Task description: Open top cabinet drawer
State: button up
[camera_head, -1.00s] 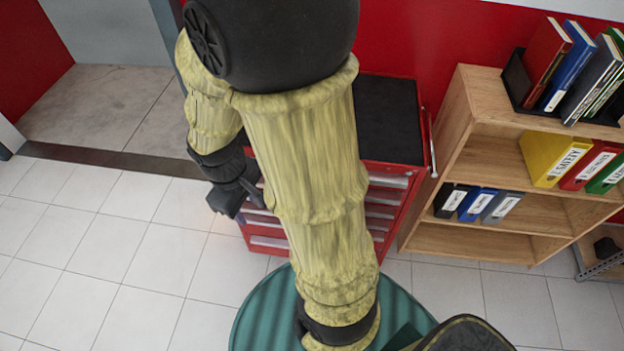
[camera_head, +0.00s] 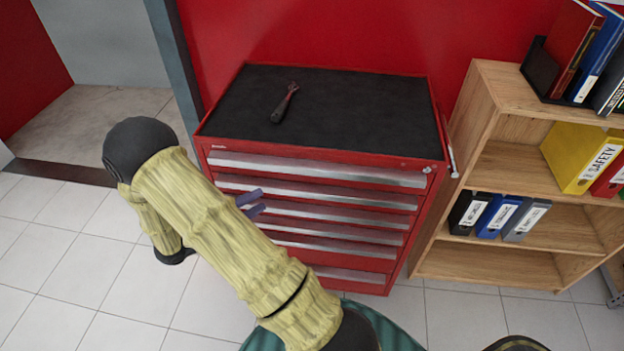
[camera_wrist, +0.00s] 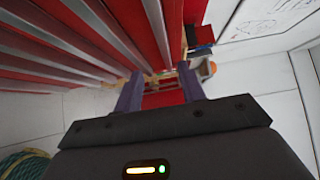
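The red tool cabinet (camera_head: 320,150) stands against the red wall, with several drawers that have long silver handles. The top drawer (camera_head: 318,170) sits flush with the others and looks closed. My gripper (camera_head: 256,201) is in front of the cabinet's left part, around the upper drawers; my arm hides its base. In the wrist view, my gripper (camera_wrist: 160,88) has two dark purple fingers spread apart with nothing between them. The drawer fronts (camera_wrist: 85,40) run along the upper left there. I cannot tell whether the fingers touch a handle.
A pliers-like tool (camera_head: 285,103) lies on the cabinet's black top. A wooden shelf (camera_head: 490,262) with binders stands close to the right. A side handle (camera_head: 449,148) sits on the cabinet's right side. The tiled floor (camera_head: 75,255) at left is clear.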

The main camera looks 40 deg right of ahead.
jog(key=shift+d, duration=0.15)
jog(key=p, duration=0.1)
send_near(312, 174)
jog(key=d, duration=1)
jog(key=shift+s+d, duration=0.2)
jog(key=shift+s, duration=0.15)
jog(key=shift+c, duration=0.4)
grip_shut()
